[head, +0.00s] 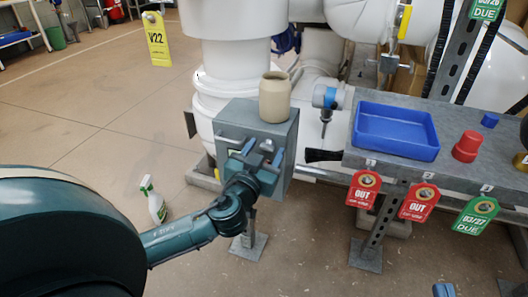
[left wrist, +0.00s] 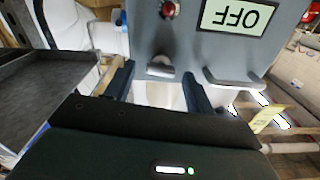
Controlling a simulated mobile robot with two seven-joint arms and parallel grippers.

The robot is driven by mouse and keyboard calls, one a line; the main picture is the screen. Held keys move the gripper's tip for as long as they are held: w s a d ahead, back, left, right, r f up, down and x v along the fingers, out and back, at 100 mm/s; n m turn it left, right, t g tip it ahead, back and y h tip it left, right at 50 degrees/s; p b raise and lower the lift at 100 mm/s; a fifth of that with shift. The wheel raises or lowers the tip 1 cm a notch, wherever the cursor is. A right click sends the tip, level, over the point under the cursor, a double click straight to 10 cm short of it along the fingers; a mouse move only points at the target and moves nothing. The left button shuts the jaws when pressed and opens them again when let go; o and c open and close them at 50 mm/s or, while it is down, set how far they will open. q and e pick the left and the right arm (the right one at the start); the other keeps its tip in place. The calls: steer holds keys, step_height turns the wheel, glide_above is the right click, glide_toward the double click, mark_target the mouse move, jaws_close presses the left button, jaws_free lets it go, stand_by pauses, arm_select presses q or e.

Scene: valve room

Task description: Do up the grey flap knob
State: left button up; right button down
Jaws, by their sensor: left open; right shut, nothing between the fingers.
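The grey box (head: 232,112) stands on a post, with a grey front. In the left wrist view its face shows upside down, with an OFF label (left wrist: 237,17) and a small red round part (left wrist: 169,9). A grey rounded knob (left wrist: 160,70) sticks out near the face's edge. My left gripper (head: 255,156) is at the front of the box. In the left wrist view its open fingers (left wrist: 158,88) stand either side of the knob; contact cannot be told. A small blue-grey tip at the bottom edge seems to be my right gripper (head: 443,290), mostly out of frame.
A beige jar (head: 274,98) stands on the box. To the right, a grey bench holds a blue tray (head: 396,152) and a red stepped piece (head: 467,146), with tags hanging below. White pipes (head: 225,60) rise behind. A spray bottle (head: 153,201) stands on the open floor at left.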

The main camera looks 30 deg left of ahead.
arm_select(q)
steer(key=shift+c, duration=0.4)
steer(key=c, duration=0.9)
